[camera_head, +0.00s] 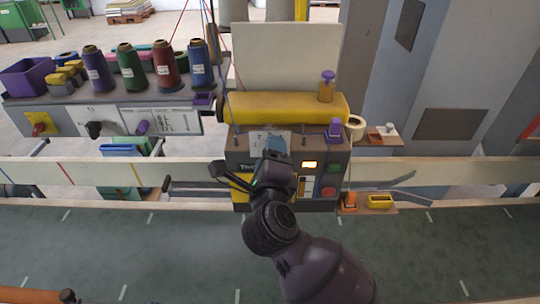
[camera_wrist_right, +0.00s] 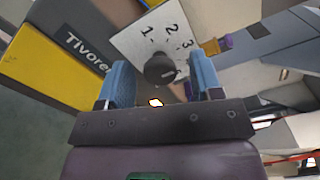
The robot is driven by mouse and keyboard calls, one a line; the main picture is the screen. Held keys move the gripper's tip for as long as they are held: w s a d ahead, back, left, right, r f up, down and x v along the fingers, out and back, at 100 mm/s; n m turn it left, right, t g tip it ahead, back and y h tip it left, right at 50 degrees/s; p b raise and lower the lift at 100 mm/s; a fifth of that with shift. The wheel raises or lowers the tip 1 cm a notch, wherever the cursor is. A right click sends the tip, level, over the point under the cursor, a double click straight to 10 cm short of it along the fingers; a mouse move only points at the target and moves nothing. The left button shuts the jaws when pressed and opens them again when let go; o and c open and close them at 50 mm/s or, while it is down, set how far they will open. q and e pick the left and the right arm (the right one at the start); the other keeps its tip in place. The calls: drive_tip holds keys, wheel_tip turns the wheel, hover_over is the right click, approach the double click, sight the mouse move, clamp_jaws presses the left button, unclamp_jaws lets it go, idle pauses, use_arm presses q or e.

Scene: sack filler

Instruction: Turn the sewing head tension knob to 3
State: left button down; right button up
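The tension knob (camera_wrist_right: 160,68) is a round black knob on a white dial plate (camera_wrist_right: 139,40) marked 1, 2 and 3. Its pointer setting cannot be read clearly. The plate also shows on the front of the sewing head (camera_head: 240,160) in the head view, where my right gripper hides the knob. My right gripper (camera_head: 274,150) is in front of the plate. In the right wrist view its two blue fingers are apart, one on each side of the knob, with visible gaps; contact is not evident. My left gripper is not in view.
A yellow roller (camera_head: 285,107) lies above. Thread cones, including a green one (camera_head: 131,68), stand on the left shelf. A green conveyor belt (camera_head: 150,250) runs below, mostly clear.

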drive_tip(key=shift+s, duration=0.1)
drive_tip(key=s+b, duration=0.1)
drive_tip(key=s, duration=0.9)
drive_tip(key=shift+s, duration=0.35)
